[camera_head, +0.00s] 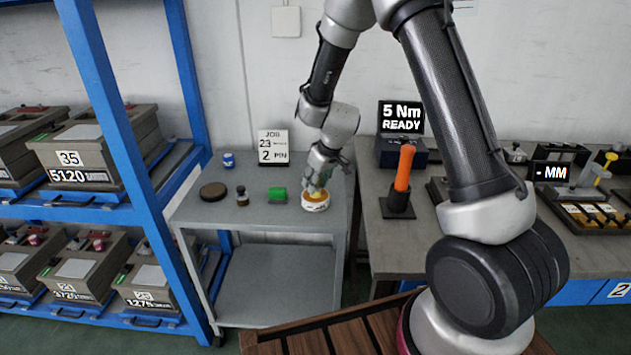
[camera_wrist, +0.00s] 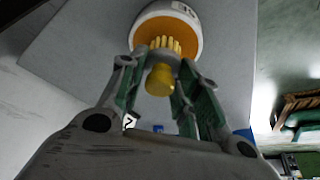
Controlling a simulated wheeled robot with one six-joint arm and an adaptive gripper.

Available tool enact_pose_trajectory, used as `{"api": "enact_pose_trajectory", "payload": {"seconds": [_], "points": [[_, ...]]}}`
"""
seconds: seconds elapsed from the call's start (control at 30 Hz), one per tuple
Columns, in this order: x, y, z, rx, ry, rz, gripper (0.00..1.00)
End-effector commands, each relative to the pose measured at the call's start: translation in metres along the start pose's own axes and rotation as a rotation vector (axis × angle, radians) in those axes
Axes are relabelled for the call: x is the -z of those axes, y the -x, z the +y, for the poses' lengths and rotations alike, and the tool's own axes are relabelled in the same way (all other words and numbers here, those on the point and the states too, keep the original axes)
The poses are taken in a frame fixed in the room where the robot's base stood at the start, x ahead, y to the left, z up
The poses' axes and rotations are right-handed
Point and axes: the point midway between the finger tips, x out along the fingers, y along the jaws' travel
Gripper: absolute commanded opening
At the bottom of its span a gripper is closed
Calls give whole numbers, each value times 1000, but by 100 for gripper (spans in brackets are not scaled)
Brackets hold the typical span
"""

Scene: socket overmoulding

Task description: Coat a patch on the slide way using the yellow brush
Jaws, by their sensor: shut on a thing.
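My gripper (camera_head: 318,180) points down over the grey cart, at its right side. In the wrist view its two green-sided fingers (camera_wrist: 160,66) are shut on the yellow brush (camera_wrist: 160,80), whose rounded handle end faces the camera. The brush's yellow bristles (camera_wrist: 165,44) point at the orange inside of a round white pot (camera_head: 315,203). The pot also shows in the wrist view (camera_wrist: 194,14). The bristles are over or in the pot; I cannot tell whether they touch its contents. I cannot make out the slide way for certain in either view.
A workbench with an orange-handled tool (camera_head: 404,168) stands right. A blue shelf (camera_head: 125,135) stands left.

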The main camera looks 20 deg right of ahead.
Motion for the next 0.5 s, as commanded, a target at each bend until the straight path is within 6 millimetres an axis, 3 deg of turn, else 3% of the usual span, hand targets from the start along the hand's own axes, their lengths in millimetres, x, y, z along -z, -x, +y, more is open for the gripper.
{"api": "enact_pose_trajectory", "payload": {"seconds": [0.5], "points": [[2, 5, 0, 1, 0, -1, 9]]}}
